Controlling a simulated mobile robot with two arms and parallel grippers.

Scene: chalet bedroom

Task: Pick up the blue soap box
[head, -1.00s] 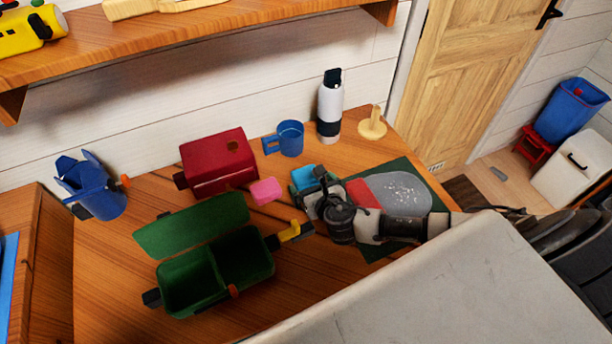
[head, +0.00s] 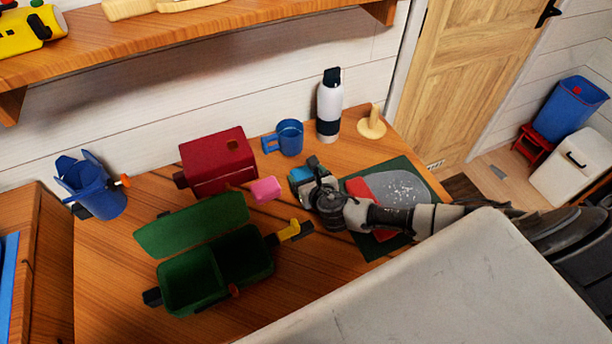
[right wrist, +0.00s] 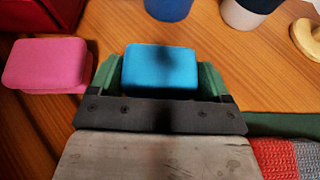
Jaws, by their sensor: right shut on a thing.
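The blue soap box (head: 300,174) is a small light-blue block with rounded edges. My right gripper (head: 304,172) is shut on it, coming in from the right over the wooden desk. In the right wrist view the soap box (right wrist: 160,66) sits between the two green finger pads, one on each side. Its underside is hidden, so I cannot tell whether it is clear of the desk. My left gripper is not in view.
A pink soap box (head: 265,189) lies just left of the gripper. A red box (head: 218,160), blue mug (head: 290,137) and white bottle (head: 329,105) stand behind. An open green box (head: 190,285) is front left. A dark green mat (head: 375,247) lies under my forearm.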

